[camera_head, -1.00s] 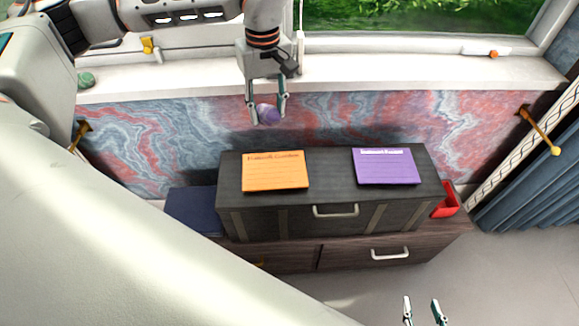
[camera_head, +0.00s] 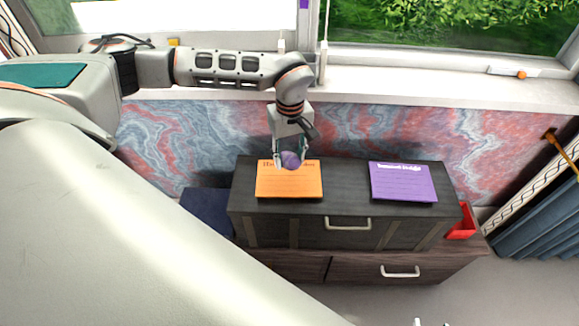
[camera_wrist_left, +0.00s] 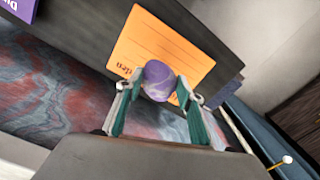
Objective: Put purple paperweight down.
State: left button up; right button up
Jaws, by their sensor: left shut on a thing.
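The purple paperweight (camera_head: 291,159) is a small round ball held between the fingertips of my left gripper (camera_head: 290,155). It also shows in the left wrist view (camera_wrist_left: 159,80), gripped between the two green-padded fingers (camera_wrist_left: 160,90). In the head view it overlaps the upper edge of the orange card (camera_head: 289,183), which lies on the dark chest top. In the wrist view the ball covers part of the card's printed edge. Its exact height above the card cannot be told. My right gripper (camera_head: 431,322) shows only as fingertips at the bottom edge.
A purple card (camera_head: 402,183) lies on the right of the dark chest (camera_head: 345,199). A red holder (camera_head: 462,222) is at the chest's right end. A dark blue box (camera_head: 207,212) is at its left. The chest top between the cards is clear. A marbled wall and windowsill (camera_head: 420,92) stand behind.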

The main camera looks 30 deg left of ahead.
aim_at(289, 167)
pick_arm(q)
jog(key=shift+f, duration=2.25)
jog(key=shift+f, duration=0.1)
jog(key=o, duration=1.3)
notch_tip(289, 167, up, 12)
jog(key=shift+r, duration=0.1)
